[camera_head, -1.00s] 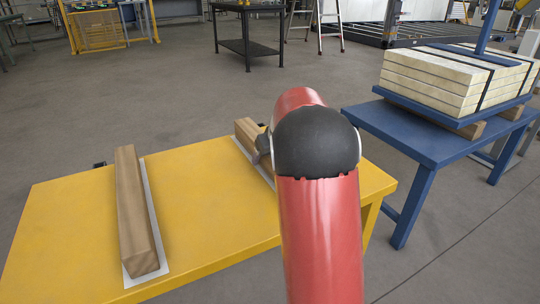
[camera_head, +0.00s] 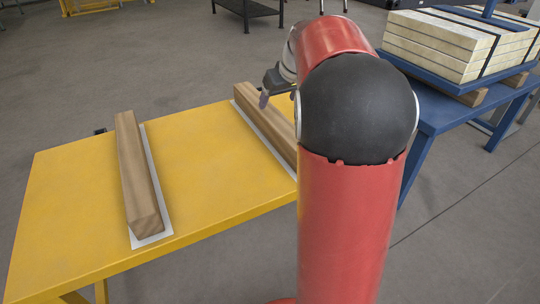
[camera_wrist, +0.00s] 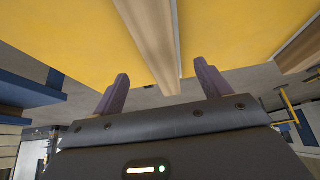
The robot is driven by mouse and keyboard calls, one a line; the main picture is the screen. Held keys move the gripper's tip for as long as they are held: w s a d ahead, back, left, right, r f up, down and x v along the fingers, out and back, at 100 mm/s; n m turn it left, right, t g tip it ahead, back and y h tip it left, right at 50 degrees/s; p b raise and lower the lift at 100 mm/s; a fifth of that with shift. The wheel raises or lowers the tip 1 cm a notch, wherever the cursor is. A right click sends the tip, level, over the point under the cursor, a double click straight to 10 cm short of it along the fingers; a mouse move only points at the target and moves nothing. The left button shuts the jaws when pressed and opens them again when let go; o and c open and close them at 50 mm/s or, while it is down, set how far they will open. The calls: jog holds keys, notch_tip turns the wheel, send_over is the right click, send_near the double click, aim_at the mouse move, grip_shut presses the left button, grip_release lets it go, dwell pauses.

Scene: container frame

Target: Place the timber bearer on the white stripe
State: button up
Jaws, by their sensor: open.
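One brown timber bearer (camera_head: 266,112) lies on the right part of the yellow table. A white stripe (camera_head: 262,137) shows along its left side; its near end is hidden behind my arm. A second timber bearer (camera_head: 136,172) lies at the left, with a white stripe (camera_head: 155,190) showing along its right side and near end. My gripper (camera_head: 265,99) is open and empty above the right bearer's far part. In the wrist view, a bearer (camera_wrist: 153,35) lines up between my spread fingers (camera_wrist: 163,86), apart from them. The other bearer (camera_wrist: 303,45) shows at the right.
The yellow table (camera_head: 85,205) is bare between and left of the bearers. A blue table (camera_head: 432,115) at the right carries a strapped stack of pale boards (camera_head: 440,45) on a blue pallet. A dark bench (camera_head: 247,8) stands farther back on open grey floor.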

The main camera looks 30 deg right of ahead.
jog(key=s+a+r, duration=0.2)
jog(key=s+a, duration=0.9)
jog(key=s, duration=0.2)
jog(key=s+a+f, duration=0.3)
jog(key=s, duration=0.5)
jog(key=s+a+f, duration=0.3)
jog(key=s+a, duration=0.1)
jog(key=s, duration=0.4)
jog(key=shift+f, duration=0.25)
jog(key=shift+s+r, duration=0.1)
jog(key=shift+r, duration=0.05)
